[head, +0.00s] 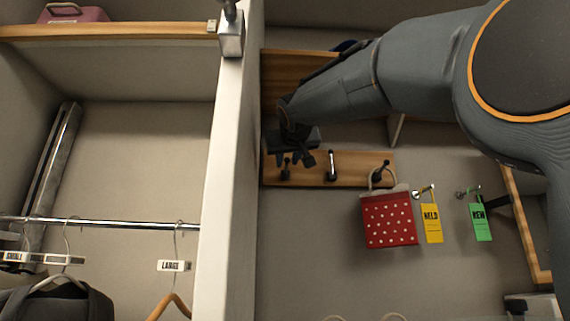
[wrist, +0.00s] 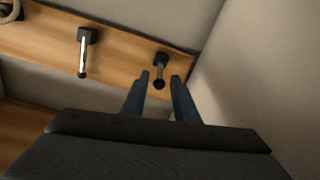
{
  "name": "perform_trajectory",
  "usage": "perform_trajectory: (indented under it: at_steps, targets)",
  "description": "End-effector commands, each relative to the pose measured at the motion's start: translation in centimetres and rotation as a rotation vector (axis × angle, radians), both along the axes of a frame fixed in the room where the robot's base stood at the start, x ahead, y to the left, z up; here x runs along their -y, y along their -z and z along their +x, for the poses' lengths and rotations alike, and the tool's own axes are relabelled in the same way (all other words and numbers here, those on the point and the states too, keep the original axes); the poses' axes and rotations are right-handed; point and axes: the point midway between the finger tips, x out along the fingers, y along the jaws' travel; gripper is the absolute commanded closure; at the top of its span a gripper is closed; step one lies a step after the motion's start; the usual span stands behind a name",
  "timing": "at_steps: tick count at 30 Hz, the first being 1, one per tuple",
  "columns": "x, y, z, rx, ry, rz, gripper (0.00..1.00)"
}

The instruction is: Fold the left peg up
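The left peg (wrist: 159,72) is a dark, ball-ended peg on a wooden board (wrist: 125,52). In the wrist view its ball end lies between the fingertips of my gripper (wrist: 160,77), with a gap on both sides. My gripper is open and holds nothing. In the head view my gripper (head: 293,160) is just above and in front of the left peg (head: 286,174), partly covering that area. The left peg looks shorter than the middle peg, as if it sticks out from the board; its exact angle is hard to tell.
The middle peg (head: 331,166) has a bright shaft. A red dotted bag (head: 389,220) hangs from the right peg (head: 380,172). Yellow (head: 431,223) and green (head: 482,222) tags hang further right. A pale partition (head: 231,170) stands close left of the board.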

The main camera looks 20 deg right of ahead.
Motion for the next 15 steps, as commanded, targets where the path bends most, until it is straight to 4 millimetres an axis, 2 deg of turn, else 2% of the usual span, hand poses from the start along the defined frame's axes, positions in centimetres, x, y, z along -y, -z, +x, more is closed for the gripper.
perform_trajectory:
  at_steps: [6, 15]
  targets:
    - [0.4, 0.0, 1.8, 0.0, 0.002, 0.0, 0.73]
    - [0.5, 0.0, 2.1, 0.0, 0.002, 0.0, 0.73]
